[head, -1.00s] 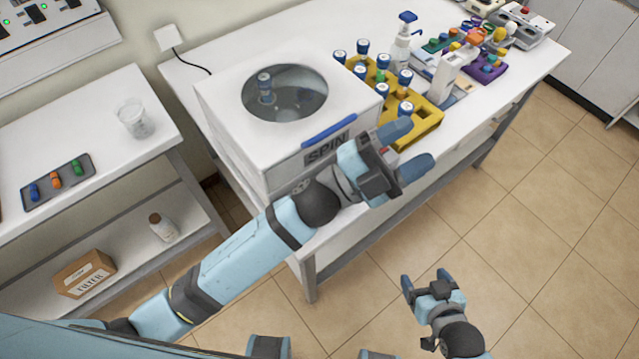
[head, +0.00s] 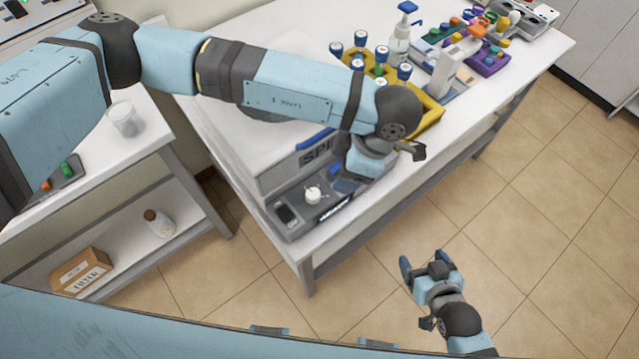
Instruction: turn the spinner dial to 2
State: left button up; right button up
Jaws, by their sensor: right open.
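The spinner (head: 285,178) is a white box with a grey front panel on the white table, its "SPIN" label partly covered by my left arm. Its white dial (head: 313,194) shows on the lower front panel, with a small red mark on it. My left gripper (head: 346,184) is just right of the dial, pointing down at the panel, apart from the dial in this view. Its fingers are mostly hidden, so I cannot tell their opening. My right gripper (head: 424,261) is open and empty over the floor, at the lower right.
A yellow rack (head: 431,118) with blue-capped tubes stands right of the spinner, partly behind my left arm. A small dark display (head: 287,214) sits left of the dial. The floor in front is clear.

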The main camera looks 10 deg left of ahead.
aim_at(313, 194)
pick_arm(q)
jog(key=shift+y, duration=0.3)
jog(key=p+x, duration=0.1)
jog(key=x, duration=0.3)
jog(key=w+p+x, duration=0.1)
jog(key=x, duration=0.3)
jog(key=a+p+x, duration=0.1)
jog(key=x, duration=0.3)
jog(key=shift+w, duration=0.15)
jog(key=shift+a+f, duration=0.25)
jog(key=shift+f, duration=0.45)
jog(key=c, duration=0.9)
